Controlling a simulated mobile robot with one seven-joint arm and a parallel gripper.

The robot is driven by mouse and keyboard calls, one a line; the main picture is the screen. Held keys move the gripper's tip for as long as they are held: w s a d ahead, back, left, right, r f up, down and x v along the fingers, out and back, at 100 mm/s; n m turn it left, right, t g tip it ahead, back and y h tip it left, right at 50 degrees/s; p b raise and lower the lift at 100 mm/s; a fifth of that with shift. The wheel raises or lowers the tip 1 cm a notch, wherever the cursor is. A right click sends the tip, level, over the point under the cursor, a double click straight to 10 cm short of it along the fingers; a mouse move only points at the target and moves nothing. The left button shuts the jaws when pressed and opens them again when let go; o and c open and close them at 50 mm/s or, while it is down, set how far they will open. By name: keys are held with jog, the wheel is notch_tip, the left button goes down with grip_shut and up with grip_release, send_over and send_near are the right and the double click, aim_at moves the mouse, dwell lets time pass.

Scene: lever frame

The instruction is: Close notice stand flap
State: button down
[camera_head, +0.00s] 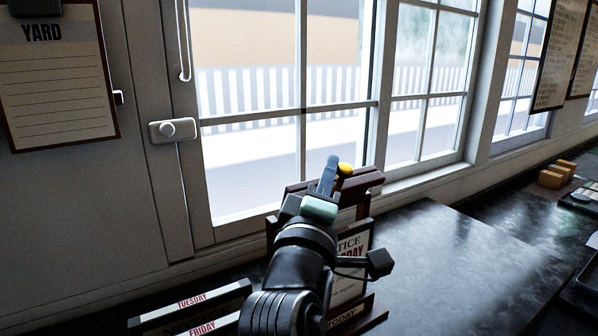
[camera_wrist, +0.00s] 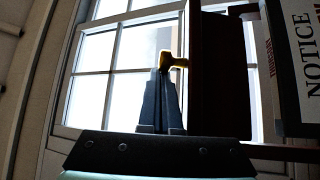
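The notice stand (camera_head: 365,222) is a dark brown wooden frame on the dark counter, with a white notice card (camera_head: 352,272) and a lower strip reading "TODAY". A brown upper piece with a yellow knob (camera_head: 345,169) sticks up at its top; I cannot tell whether it is the flap. My gripper (camera_head: 330,162) is at the knob's left, and my arm hides much of the stand. In the wrist view, the fingers (camera_wrist: 163,75) are together, with the yellow knob (camera_wrist: 178,62) at their tips, beside a dark brown panel (camera_wrist: 220,75). Whether they pinch the knob is unclear.
A window (camera_head: 250,100) stands close behind the stand. A "YARD" board (camera_head: 60,90) hangs at left. Cards reading "TUESDAY" and "FRIDAY" (camera_head: 198,300) stand left of my arm. The counter (camera_head: 450,250) right of the stand is clear; small wooden blocks (camera_head: 552,178) lie farther right.

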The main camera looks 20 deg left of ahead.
jog(key=d+f+b, duration=0.1)
jog(key=s+d+f+b, duration=0.1)
jog(key=shift+s+d+f+m+t, duration=0.1)
jog(key=shift+s+f+m+t, duration=0.2)
jog(key=shift+m+t, duration=0.1)
notch_tip(320, 180, down, 8)
jog(key=s+d+m+t+h+b, duration=0.1)
jog(key=d+b, duration=0.1)
jog(key=b, duration=0.5)
jog(key=shift+s+r+m+b, duration=0.15)
jog(key=shift+s+m+b, duration=0.15)
jog(key=shift+s+b, duration=0.1)
jog(key=shift+a+f, duration=0.1)
jog(key=shift+f, duration=0.1)
jog(key=shift+r, duration=0.1)
